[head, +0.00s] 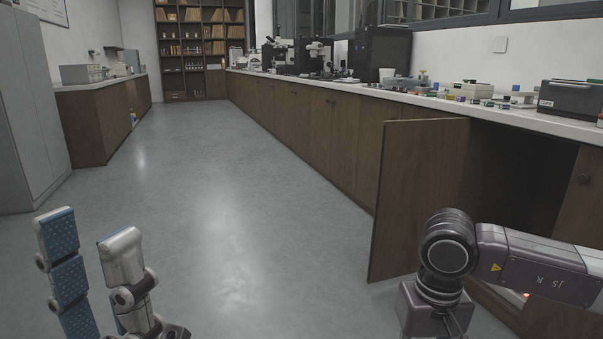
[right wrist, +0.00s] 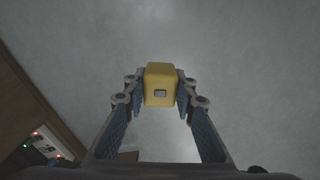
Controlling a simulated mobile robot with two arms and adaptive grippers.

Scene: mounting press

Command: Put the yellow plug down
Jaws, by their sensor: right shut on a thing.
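Grey floor shows behind the plug, and the plug is held in the air. In the head view my right arm shows at the lower right, but its gripper and the plug are out of view. My left gripper (head: 95,245) stands at the lower left of the head view, its two blue-padded fingers apart with nothing between them.
A cabinet door (head: 415,195) stands open under the right-hand counter, close to my right arm. The counter top (head: 480,108) holds many small items and a grey box (head: 570,98). Small lights (right wrist: 40,145) show at the wrist view's lower left. The floor (head: 220,200) is clear.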

